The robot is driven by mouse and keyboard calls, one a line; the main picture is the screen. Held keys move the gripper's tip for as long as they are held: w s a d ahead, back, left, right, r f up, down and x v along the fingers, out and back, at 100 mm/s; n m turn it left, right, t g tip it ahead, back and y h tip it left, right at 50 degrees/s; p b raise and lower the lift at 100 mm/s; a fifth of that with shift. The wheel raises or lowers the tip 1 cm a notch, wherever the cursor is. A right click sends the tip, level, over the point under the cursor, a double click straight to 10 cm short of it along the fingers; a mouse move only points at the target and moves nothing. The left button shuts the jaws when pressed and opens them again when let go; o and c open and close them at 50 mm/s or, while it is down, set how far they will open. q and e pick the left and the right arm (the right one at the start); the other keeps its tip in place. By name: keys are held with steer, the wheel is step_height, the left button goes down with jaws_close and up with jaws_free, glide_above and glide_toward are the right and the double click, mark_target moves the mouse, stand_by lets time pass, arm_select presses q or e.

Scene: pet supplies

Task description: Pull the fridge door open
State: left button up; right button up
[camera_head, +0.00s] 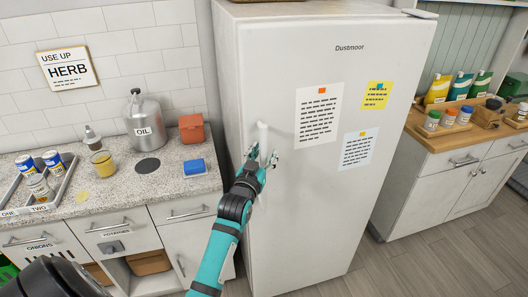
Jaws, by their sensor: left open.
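The white fridge (310,220) stands in the middle of the head view, with its door closed. A vertical white handle (263,135) is on the left side of the door. My left gripper (262,156) is at the lower part of the handle, with its fingers apart on either side of it. Whether the fingers touch the handle cannot be told. My right gripper is not in view.
A speckled counter (120,190) to the left holds an oil canister (144,122), a red-brown container (191,129), a blue box (194,167) and a tray (62,184) with cans. A wooden-topped cabinet (455,138) stands to the right. The floor (430,265) at lower right is clear.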

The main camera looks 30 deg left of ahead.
arm_select(q)
jaws_close()
steer(key=shift+w, duration=0.1)
stand_by(0.3)
steer(key=shift+w+f, duration=0.15)
steer(key=shift+f, duration=0.1)
stand_by(0.4)
